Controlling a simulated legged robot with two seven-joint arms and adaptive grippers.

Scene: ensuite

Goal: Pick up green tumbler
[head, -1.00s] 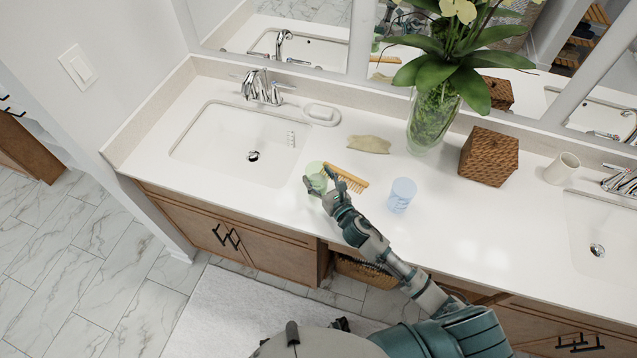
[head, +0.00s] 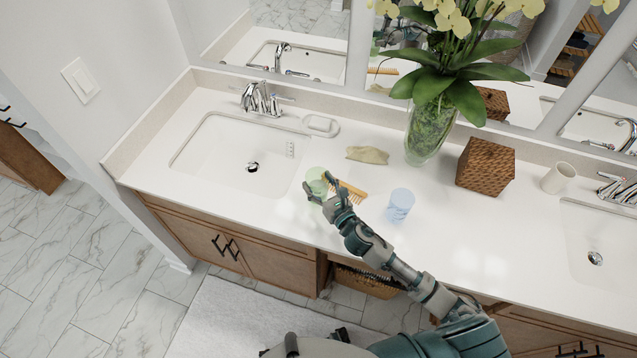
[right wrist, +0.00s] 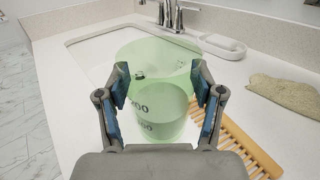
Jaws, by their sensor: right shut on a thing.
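The green tumbler (head: 317,180) is a translucent cup on the white counter, right of the left sink. In the right wrist view the tumbler (right wrist: 160,95) stands between the two fingers, with dark numbers on its side. My right gripper (head: 323,188) is shut on the tumbler; its fingers (right wrist: 162,88) lie along both sides of it. I cannot tell whether the tumbler's base touches the counter. My left gripper is not in view.
A blue tumbler (head: 400,205) stands to the right. A tan cloth-like piece (head: 367,155), soap dish (head: 321,125), glass vase (head: 428,130) and woven box (head: 485,166) stand farther back. The sink basin (head: 225,150) is left.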

